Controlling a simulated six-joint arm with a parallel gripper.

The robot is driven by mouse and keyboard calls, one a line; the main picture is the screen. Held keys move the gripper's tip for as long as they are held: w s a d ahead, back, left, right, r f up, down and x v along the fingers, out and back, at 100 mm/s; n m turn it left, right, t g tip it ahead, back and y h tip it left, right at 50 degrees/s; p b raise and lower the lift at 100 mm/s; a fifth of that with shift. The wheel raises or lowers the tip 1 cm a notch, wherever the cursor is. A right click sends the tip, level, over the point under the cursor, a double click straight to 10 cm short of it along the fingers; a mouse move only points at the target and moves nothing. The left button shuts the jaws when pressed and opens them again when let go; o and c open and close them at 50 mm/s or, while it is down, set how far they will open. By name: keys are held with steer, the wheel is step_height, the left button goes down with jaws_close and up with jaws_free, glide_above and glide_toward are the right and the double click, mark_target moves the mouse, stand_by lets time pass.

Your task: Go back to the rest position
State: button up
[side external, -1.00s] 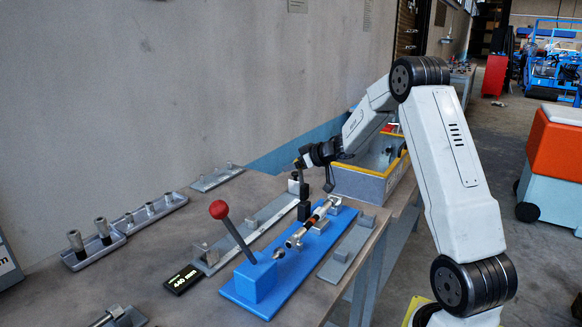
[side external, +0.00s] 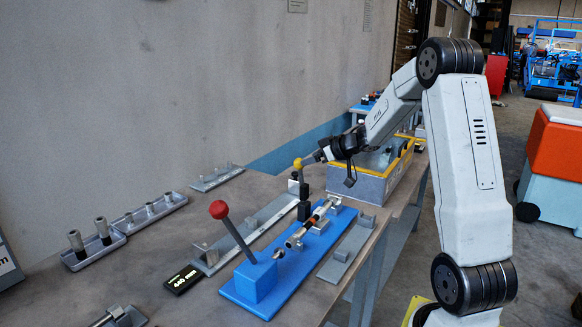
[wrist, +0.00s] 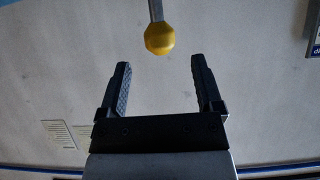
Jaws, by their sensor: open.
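My gripper (side external: 313,158) is in the side view above the far end of the blue fixture, pointing left towards a yellow knob (side external: 298,163). In the wrist view my gripper (wrist: 160,88) has two dark fingers spread apart with nothing between them. The yellow knob (wrist: 160,38) on a grey rod shows beyond the fingertips, clear of both. The blue fixture (side external: 268,281) carries a lever with a red knob (side external: 218,209) and a metal tube (side external: 298,236) with a dark and orange section.
A grey bin with a yellow rim (side external: 376,176) stands below and behind my arm. Grey trays with upright metal pins (side external: 96,254) lie at the left. A small display (side external: 183,279) with lit text lies beside the fixture. The wall is behind the bench.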

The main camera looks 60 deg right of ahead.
steer(key=a+f+m+g+h, duration=0.1)
steer(key=a+f+g+h, duration=0.15)
steer(key=a, duration=1.25)
steer(key=s+a+f+g, duration=0.2)
steer(key=s+a, duration=0.3)
steer(key=s+a+f+g+y, duration=0.1)
steer(key=s+a+f+g, duration=0.1)
steer(key=s+a, duration=0.3)
steer(key=s+a+f+n+g+y, duration=0.1)
steer(key=s+a+f+g, duration=0.2)
steer(key=a, duration=0.4)
steer(key=shift+s+f, duration=0.45)
steer(key=shift+s, duration=0.8)
steer(key=shift+y, duration=0.25)
